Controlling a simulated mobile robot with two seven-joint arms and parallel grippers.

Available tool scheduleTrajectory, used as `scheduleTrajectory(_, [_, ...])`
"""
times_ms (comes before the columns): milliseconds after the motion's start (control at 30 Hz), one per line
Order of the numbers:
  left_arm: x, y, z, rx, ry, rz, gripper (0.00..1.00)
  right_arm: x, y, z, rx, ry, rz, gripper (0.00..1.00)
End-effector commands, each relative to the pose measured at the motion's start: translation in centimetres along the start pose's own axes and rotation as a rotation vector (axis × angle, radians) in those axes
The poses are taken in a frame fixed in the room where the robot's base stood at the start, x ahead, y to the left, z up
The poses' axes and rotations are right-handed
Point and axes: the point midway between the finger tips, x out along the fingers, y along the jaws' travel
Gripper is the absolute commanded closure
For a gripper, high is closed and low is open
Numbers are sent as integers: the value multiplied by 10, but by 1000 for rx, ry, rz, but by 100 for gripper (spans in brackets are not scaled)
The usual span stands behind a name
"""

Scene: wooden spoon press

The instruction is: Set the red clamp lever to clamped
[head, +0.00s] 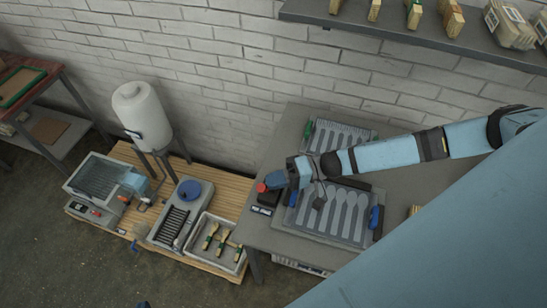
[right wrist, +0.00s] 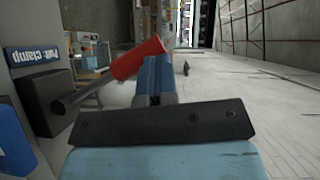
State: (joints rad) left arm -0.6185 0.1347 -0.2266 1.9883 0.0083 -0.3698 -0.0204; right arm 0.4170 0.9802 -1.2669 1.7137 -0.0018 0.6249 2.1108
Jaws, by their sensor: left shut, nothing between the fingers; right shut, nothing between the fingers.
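The red clamp lever (right wrist: 138,60) has a red cylindrical grip on a grey rod. The rod comes out of a black block (right wrist: 47,103) beside a blue sign that reads "clamp". In the head view the lever's red end (head: 261,187) shows at the left edge of the grey table. My right gripper (head: 274,181) is shut and empty right beside it. In the right wrist view the blue fingertips (right wrist: 154,76) are next to the grip's right end; I cannot tell whether they touch. Only a bit of my left gripper (head: 143,304) shows at the bottom edge, far from the lever.
A spoon mould plate (head: 287,219) with blue handles lies on the table (head: 300,120). A second plate (head: 342,136) lies behind it. A wooden pallet (head: 205,174) with a white tank, machines and a tray stands to the left. A shelf (head: 400,37) hangs on the brick wall.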

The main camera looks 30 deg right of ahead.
Motion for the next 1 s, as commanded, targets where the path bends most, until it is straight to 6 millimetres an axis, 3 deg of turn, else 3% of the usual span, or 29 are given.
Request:
scheduleTrajectory(400, [11, 4, 16, -3, -4, 11, 100, -90, 4, -3, -2, 8, 7, 100])
scheduleTrajectory(600, [14, 6, 17, -2, 1, 14, 100, -124, 3, -4, -3, 9, 7, 100])
scheduleTrajectory(800, [15, 4, 18, 1, 2, 12, 100, -137, 1, -5, -3, 9, 5, 100])
scheduleTrajectory(1000, [15, 3, 18, 1, 3, 10, 100, -138, 1, -5, -4, 9, 4, 100])
